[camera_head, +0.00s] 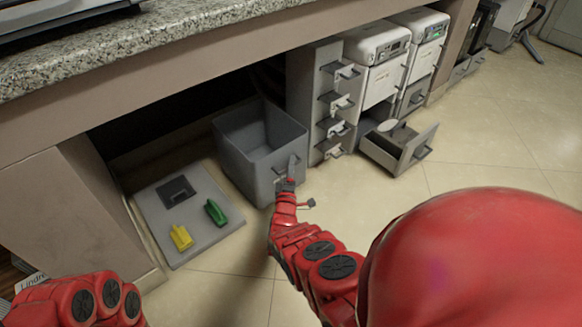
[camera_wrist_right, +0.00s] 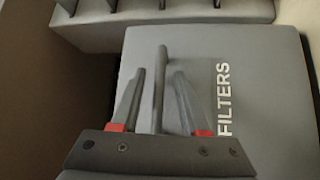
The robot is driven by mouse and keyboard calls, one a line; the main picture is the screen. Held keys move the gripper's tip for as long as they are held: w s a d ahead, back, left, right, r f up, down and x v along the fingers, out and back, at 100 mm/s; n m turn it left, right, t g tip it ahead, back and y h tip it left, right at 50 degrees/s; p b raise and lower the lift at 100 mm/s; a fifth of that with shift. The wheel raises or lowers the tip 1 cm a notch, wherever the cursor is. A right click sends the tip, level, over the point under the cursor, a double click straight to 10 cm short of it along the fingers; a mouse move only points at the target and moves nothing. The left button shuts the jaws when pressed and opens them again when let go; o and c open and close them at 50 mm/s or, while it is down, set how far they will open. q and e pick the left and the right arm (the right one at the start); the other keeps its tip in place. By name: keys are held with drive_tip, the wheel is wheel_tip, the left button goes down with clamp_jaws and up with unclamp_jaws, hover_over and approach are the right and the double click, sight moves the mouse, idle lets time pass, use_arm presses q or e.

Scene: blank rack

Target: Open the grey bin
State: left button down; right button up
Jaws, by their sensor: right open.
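The grey bin (camera_head: 234,160) stands on the floor under the counter, with its open top showing an empty-looking inside. In the right wrist view its grey front panel (camera_wrist_right: 255,120) carries the word FILTERS and a dark bar handle (camera_wrist_right: 162,60). My right gripper (camera_head: 291,170) is at the bin's front face. In the right wrist view the right gripper (camera_wrist_right: 158,74) is open, with one finger on each side of the handle and visible gaps between. My left arm shows at the lower left, but its gripper is out of view.
A grey board (camera_head: 158,212) with a yellow scoop (camera_head: 181,237) and a green scoop (camera_head: 215,212) lies left of the bin. A drawer stack (camera_head: 310,100) stands close on the right, with a pulled-out drawer (camera_head: 403,150) beyond it. The granite counter (camera_head: 120,50) overhangs. Floor in front is clear.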

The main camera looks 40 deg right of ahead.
clamp_jaws()
idle(1.3)
